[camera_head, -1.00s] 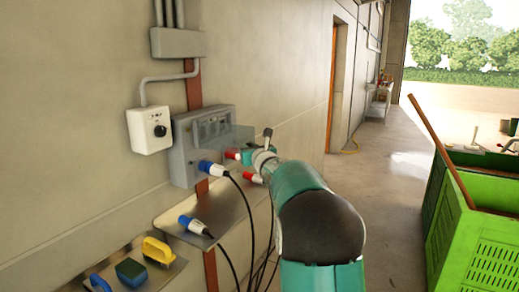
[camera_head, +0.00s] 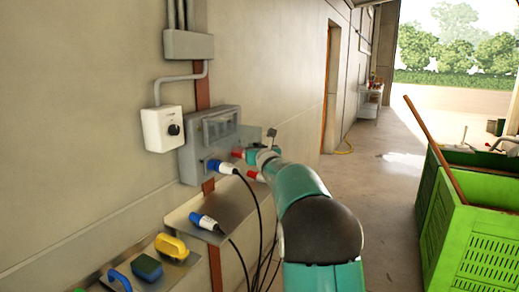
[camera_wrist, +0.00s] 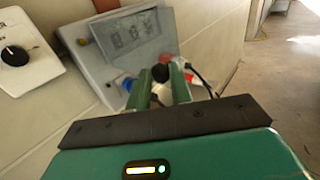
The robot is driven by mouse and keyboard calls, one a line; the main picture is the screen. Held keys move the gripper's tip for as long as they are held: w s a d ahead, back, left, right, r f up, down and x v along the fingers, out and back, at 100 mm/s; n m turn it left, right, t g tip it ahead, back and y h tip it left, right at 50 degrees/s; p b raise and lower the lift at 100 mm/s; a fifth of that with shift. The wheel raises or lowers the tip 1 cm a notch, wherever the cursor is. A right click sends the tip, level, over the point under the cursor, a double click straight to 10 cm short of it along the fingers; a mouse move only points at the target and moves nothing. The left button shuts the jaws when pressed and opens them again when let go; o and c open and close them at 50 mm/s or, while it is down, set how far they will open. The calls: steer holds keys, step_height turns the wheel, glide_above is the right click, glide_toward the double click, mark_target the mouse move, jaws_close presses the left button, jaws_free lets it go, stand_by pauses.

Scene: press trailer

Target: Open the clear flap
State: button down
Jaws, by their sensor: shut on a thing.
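The clear flap (camera_head: 221,126) is on the upper front of a grey electrical box (camera_head: 190,158) on the wall. In the wrist view the flap (camera_wrist: 127,35) is a see-through framed panel with switches visible behind it. My gripper (camera_head: 247,155) is at the lower right of the box. In the wrist view its two green fingers (camera_wrist: 160,78) are shut on a dark round knob (camera_wrist: 160,72) just below the flap's lower right corner. I cannot tell whether the knob belongs to the flap. The fingertips are partly hidden in the head view.
A blue plug (camera_head: 222,167) and red connectors (camera_head: 250,174) sit close under the box, with black cables hanging down. A white switch box (camera_head: 155,130) is to the left. The floor to the right is clear up to a green crate (camera_head: 490,240).

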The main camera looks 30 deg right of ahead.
steer(key=shift+w+a+r+y, duration=0.15)
steer(key=shift+w+a, duration=0.2)
steer(key=shift+a, duration=0.3)
steer(key=shift+w+a+y, duration=0.15)
steer(key=shift+w+a, duration=0.15)
steer(key=shift+a, duration=0.35)
steer(key=c, duration=1.2)
jaws_free()
steer(key=shift+w+a, duration=0.1)
steer(key=shift+w, duration=0.05)
steer(key=shift+c, duration=0.2)
steer(key=shift+s, duration=0.25)
steer(key=d+v, duration=0.1)
steer(key=v, duration=1.3)
steer(key=shift+f, duration=0.25)
steer(key=shift+d, duration=0.15)
